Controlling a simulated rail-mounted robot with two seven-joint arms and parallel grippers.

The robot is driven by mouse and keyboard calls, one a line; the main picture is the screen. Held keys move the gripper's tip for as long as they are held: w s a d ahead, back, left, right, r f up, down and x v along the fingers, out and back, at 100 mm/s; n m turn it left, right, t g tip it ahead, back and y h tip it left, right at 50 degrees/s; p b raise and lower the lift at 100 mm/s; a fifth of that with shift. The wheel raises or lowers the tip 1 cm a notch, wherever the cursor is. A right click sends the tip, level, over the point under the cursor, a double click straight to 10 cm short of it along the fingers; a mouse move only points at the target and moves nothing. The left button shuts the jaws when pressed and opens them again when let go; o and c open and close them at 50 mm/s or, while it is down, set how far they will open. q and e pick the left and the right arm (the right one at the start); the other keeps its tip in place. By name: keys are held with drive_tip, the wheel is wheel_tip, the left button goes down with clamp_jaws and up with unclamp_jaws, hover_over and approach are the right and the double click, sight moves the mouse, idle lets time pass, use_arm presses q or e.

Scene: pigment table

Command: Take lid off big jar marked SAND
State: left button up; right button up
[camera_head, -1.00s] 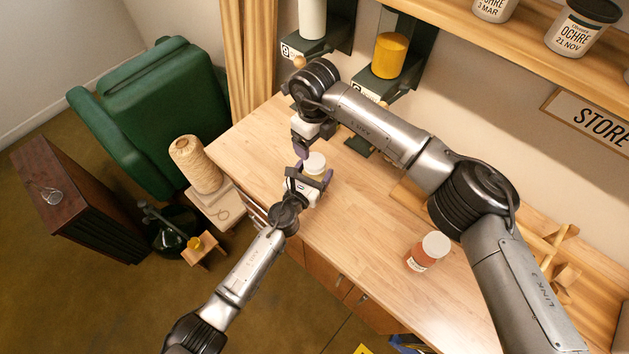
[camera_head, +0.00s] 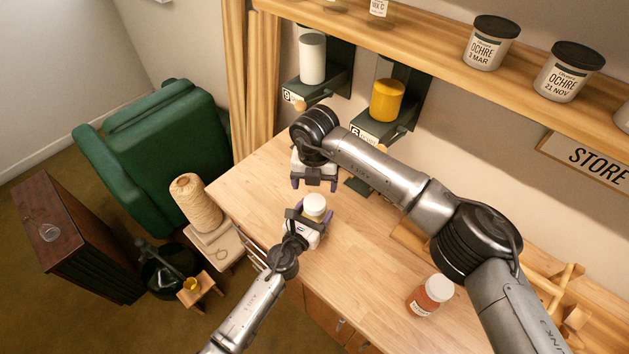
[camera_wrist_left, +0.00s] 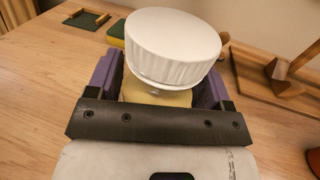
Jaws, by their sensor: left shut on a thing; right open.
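My left gripper (camera_head: 308,216) is shut on a small jar of pale yellow content (camera_wrist_left: 155,94), holding it around the body. The jar's white lid (camera_head: 315,202) is on top; in the left wrist view the white lid (camera_wrist_left: 172,45) looks tilted against the jar body. No label on this jar can be read, so I cannot tell whether it is marked SAND.
A white-lidded jar of orange-red content (camera_head: 430,295) stands on the wooden bench (camera_head: 365,250) at right. Wall dispensers hold a white cylinder (camera_head: 312,58) and a yellow one (camera_head: 387,100). Ochre jars (camera_head: 490,42) stand on the upper shelf. The bench middle is clear.

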sight(314, 202)
drive_tip(key=m, duration=0.6)
drive_tip(key=shift+f+m, duration=0.15)
drive_tip(key=shift+m, duration=0.35)
drive_tip(key=shift+f, duration=3.85)
